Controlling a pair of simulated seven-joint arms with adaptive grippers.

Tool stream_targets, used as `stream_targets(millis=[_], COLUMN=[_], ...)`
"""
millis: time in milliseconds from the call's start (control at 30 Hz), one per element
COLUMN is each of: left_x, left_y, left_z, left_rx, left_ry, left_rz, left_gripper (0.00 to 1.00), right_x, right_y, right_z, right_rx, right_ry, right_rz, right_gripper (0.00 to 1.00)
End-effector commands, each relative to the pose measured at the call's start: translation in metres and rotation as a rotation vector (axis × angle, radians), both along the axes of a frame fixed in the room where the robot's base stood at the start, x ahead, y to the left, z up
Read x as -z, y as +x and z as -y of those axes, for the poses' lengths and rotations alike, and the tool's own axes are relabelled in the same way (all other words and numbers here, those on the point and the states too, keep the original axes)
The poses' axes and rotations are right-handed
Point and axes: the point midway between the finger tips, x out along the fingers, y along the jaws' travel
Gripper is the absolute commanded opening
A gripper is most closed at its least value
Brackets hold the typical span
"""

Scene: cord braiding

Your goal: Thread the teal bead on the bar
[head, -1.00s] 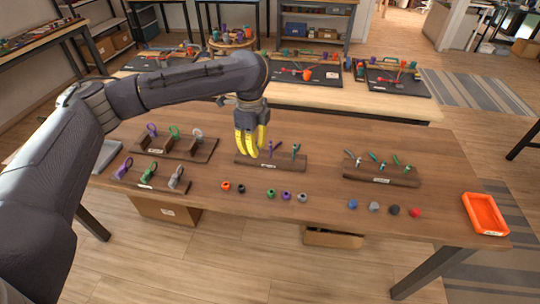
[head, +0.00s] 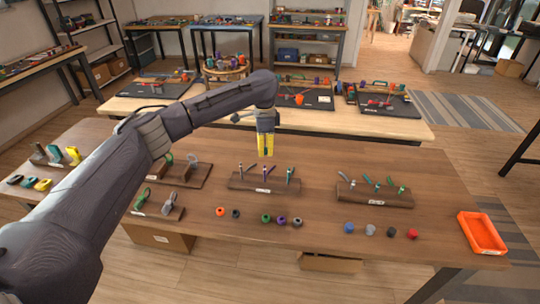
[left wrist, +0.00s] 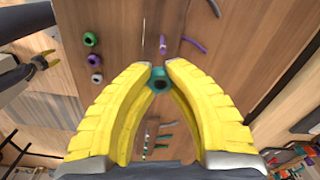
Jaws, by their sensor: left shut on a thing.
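My left gripper (head: 265,146) hangs over the back of the middle wooden stand (head: 263,185), which has several thin upright pieces. In the left wrist view its yellow fingers (left wrist: 156,72) are shut on a small teal bead (left wrist: 158,82) at their tips. The bead's dark hole faces the camera. A thin pale upright bar (left wrist: 143,28) and a purple piece (left wrist: 163,45) show just beyond the fingertips, and the bead looks apart from both. In the head view the bead is too small to make out. My right gripper (left wrist: 46,61) shows at the left wrist view's edge with its tips apart.
A row of loose beads lies along the table front: orange (head: 220,212), green (head: 266,218), purple (head: 281,220), blue (head: 349,228), red (head: 412,233) and others. Another stand (head: 374,196) is to the right. An orange tray (head: 482,236) sits at the right end.

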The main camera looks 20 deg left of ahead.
Motion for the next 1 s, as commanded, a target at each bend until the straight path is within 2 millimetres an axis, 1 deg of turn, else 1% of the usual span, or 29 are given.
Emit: stream_targets(millis=[100, 267, 1000], left_x=[0.002, 0.007, 0.049], left_y=[0.004, 0.003, 0.003], left_z=[-0.006, -0.006, -0.006], left_rx=[-0.032, -0.04, -0.039], left_ry=[0.007, 0.008, 0.007], left_rz=[0.001, 0.002, 0.001], left_gripper=[0.06, 0.06, 0.06], right_x=[0.0, 0.0, 0.0], right_y=[0.0, 0.0, 0.0], right_z=[0.0, 0.0, 0.0], right_rx=[0.0, 0.0, 0.0], right_ry=[0.0, 0.0, 0.0], right_rz=[0.0, 0.0, 0.0], right_gripper=[0.44, 0.44, 0.44])
